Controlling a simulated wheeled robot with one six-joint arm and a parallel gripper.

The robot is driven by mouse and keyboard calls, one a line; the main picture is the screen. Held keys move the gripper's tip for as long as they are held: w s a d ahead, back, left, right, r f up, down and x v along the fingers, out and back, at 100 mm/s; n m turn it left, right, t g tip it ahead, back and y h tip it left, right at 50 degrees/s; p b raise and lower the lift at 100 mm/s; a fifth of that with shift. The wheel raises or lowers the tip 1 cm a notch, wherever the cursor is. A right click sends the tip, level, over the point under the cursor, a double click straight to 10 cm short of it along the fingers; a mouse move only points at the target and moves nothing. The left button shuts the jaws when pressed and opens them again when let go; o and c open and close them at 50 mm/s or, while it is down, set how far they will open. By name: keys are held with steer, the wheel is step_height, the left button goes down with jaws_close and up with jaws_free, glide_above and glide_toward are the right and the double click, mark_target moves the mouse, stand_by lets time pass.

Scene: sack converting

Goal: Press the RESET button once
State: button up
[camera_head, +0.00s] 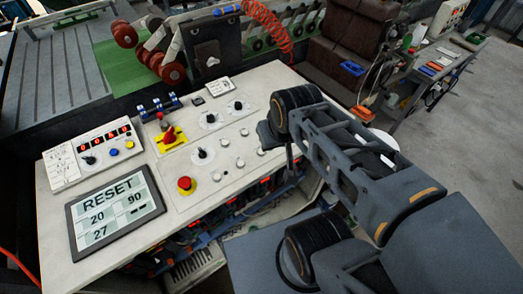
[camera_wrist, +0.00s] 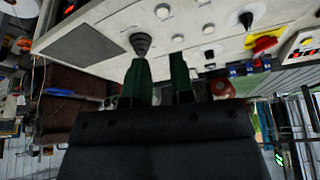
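A tilted dark-framed screen (camera_head: 115,212) lies at the near left of the pale control desk in the head view. It shows the word RESET in large letters above the numbers 20, 90 and 27. I cannot make out a separate button labelled RESET. My gripper (camera_head: 278,142) is over the right side of the desk, well to the right of the screen and partly hidden by my arm. In the wrist view, its two dark green fingers (camera_wrist: 160,65) stand apart with a gap and nothing between them. A dark ribbed cone (camera_wrist: 140,44) shows just beyond one fingertip.
A red emergency button (camera_head: 185,184), a black knob (camera_head: 203,155), a red-and-yellow switch (camera_head: 170,136) and several pale buttons (camera_head: 240,163) stand on the desk. A panel with red digits (camera_head: 92,151) is at its left. Grey floor (camera_head: 480,120) is clear at the right.

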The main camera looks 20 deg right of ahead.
jaws_close()
stand_by(1.4)
